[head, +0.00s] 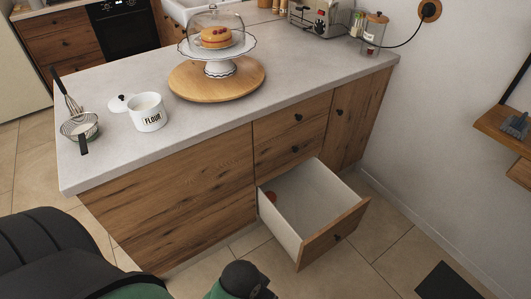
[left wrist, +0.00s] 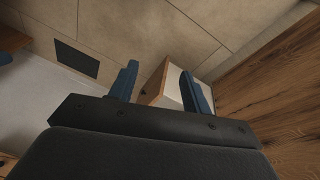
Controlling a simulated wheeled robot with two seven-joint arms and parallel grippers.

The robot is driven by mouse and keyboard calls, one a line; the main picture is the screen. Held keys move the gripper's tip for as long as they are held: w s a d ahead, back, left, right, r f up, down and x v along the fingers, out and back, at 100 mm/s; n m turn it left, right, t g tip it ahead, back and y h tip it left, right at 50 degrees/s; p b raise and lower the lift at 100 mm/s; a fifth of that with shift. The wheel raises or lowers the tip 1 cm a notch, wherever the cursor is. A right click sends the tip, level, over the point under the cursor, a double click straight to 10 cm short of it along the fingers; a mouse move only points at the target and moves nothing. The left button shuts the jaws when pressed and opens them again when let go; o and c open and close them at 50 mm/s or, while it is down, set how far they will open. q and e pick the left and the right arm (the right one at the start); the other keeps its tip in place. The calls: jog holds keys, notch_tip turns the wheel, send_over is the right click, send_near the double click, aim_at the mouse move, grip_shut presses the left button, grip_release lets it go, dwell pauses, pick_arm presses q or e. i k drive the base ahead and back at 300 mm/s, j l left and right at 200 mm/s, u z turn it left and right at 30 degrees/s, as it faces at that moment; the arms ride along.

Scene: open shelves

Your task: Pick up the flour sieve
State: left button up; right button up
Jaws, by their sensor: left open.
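The flour sieve (head: 79,126) is a round wire-mesh strainer with a dark handle, at the far left of the grey countertop in the head view. A thin tool with a dark grip rises behind it; I cannot tell whether it is part of the sieve. A white flour canister (head: 149,115) stands to its right. My left gripper (left wrist: 158,70) shows in the left wrist view with its two blue fingers apart and nothing visible between them. It is away from the sieve, over the floor near the open drawer. My right gripper is not in view.
A lower drawer (head: 305,241) stands pulled out from the wooden cabinet (head: 178,199). A wooden board (head: 183,86) carries a cake stand under a glass dome. A toaster (head: 319,17) and a jar (head: 373,36) stand at the back. The front countertop right of the canister is clear.

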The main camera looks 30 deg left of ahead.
aim_at(81, 127)
jog(key=u, duration=2.1)
